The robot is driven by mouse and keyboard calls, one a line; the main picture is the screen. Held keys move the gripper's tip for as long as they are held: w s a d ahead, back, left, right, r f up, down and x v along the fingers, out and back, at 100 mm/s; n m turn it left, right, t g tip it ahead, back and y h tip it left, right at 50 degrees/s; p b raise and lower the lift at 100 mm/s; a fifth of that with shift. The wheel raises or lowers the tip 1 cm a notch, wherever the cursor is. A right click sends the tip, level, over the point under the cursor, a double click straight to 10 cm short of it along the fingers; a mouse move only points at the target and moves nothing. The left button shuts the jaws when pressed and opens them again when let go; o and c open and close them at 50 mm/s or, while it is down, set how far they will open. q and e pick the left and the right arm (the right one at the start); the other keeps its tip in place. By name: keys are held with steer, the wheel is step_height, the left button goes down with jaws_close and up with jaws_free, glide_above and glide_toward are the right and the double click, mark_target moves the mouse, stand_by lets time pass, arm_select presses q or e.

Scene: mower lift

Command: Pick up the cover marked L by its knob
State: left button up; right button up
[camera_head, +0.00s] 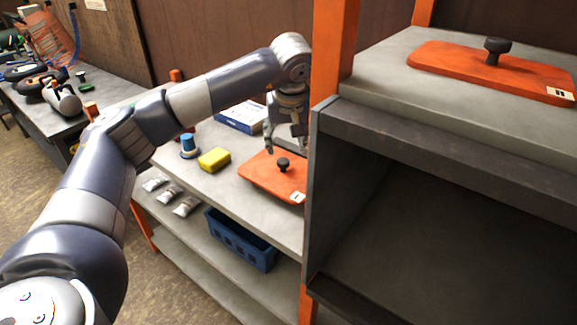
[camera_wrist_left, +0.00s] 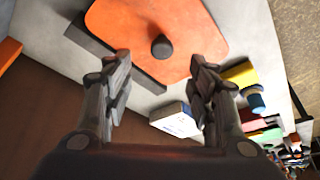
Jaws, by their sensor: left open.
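An orange cover (camera_head: 260,181) with a black knob (camera_head: 283,164) lies on the grey shelf top left of the dark cabinet. Its small white label is too small to read. A second orange cover (camera_head: 450,66) with a black knob (camera_head: 497,50) lies on the higher surface at right; the mark on its label is unclear. My left gripper (camera_head: 285,144) is above the back of the first cover, partly hidden by the orange post. In the left wrist view the open, empty gripper (camera_wrist_left: 160,72) faces that cover (camera_wrist_left: 205,35), its knob (camera_wrist_left: 161,47) beyond and between the fingertips. My right gripper is out of view.
A yellow block (camera_head: 214,159), a blue-topped pot (camera_head: 188,146) and a blue-white box (camera_head: 240,117) stand left of the first cover. The orange post (camera_head: 333,50) and dark cabinet (camera_head: 350,190) rise close on its right. A blue crate (camera_head: 240,240) is below.

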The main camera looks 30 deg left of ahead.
mark_target(283, 160)
arm_select(q)
steer(key=x, duration=0.3)
steer(key=shift+s+a, duration=0.1)
steer(key=shift+s, duration=0.05)
steer(key=shift+a+f+p, duration=0.1)
steer(key=shift+f+p, duration=0.15)
steer(key=shift+p, duration=0.2)
steer(key=p+x, duration=0.1)
steer(key=x, duration=0.3)
steer(key=shift+f+p, duration=0.2)
steer(key=shift+p, duration=0.2)
steer(key=shift+a+f, duration=0.1)
steer(key=shift+f, duration=0.1)
steer(key=shift+w, duration=0.25)
steer(key=c, duration=0.8)
jaws_close()
steer(key=shift+r, duration=0.1)
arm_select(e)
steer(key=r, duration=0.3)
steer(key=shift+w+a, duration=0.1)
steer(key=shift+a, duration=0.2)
